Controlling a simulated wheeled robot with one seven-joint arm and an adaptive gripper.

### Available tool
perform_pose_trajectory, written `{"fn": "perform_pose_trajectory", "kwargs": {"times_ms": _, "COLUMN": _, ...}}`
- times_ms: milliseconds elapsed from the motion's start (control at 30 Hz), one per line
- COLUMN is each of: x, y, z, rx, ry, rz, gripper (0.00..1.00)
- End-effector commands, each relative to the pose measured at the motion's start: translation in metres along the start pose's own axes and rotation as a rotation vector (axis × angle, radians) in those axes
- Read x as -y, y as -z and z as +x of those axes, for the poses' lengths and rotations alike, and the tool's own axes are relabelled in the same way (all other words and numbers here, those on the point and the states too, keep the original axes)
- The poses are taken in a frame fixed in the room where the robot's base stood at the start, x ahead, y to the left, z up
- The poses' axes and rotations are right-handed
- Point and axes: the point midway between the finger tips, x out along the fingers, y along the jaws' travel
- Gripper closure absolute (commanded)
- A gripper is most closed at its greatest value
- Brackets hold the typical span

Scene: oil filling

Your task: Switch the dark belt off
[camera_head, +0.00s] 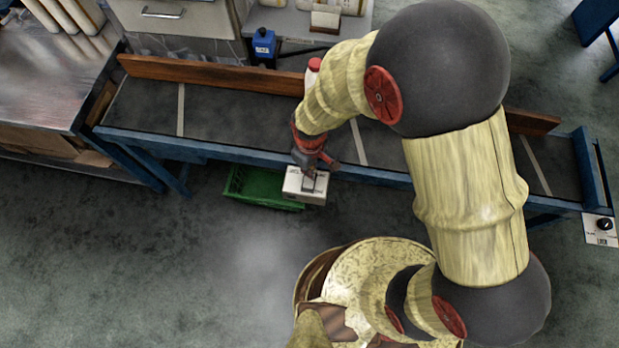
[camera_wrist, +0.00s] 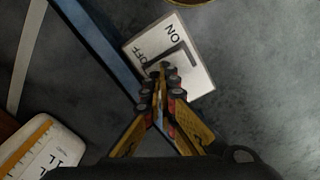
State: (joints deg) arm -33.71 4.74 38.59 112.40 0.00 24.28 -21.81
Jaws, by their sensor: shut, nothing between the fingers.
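The dark belt (camera_head: 230,114) lies in a blue frame across the head view. A white switch box (camera_head: 292,186) with a dark lever is at its front edge. In the wrist view the white switch plate (camera_wrist: 203,81) carries the words OFF and ON and a dark angled lever (camera_wrist: 183,47). My gripper (camera_head: 311,172) is over this box. Its shut, empty fingertips (camera_wrist: 163,78) are by the lever near the OFF word and cover part of the plate. I cannot tell whether they touch the lever or which position it is in.
A green crate (camera_head: 250,187) is below the belt's front edge. A white bottle with a red cap (camera_head: 314,66) stands behind my wrist; a white labelled container (camera_wrist: 45,146) shows in the wrist view. A panel with a black knob (camera_head: 604,224) is far right.

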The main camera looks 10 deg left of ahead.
Motion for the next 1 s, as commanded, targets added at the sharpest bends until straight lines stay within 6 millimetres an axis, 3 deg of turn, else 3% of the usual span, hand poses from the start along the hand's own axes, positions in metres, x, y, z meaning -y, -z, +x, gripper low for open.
{"fn": "perform_pose_trajectory", "kwargs": {"times_ms": 800, "x": 0.0, "y": 0.0, "z": -0.062, "rx": 0.0, "ry": 0.0, "rz": 0.0, "gripper": 1.0}}
{"fn": "perform_pose_trajectory", "kwargs": {"times_ms": 1000, "x": 0.0, "y": 0.0, "z": -0.063, "rx": 0.0, "ry": 0.0, "rz": 0.0, "gripper": 1.0}}
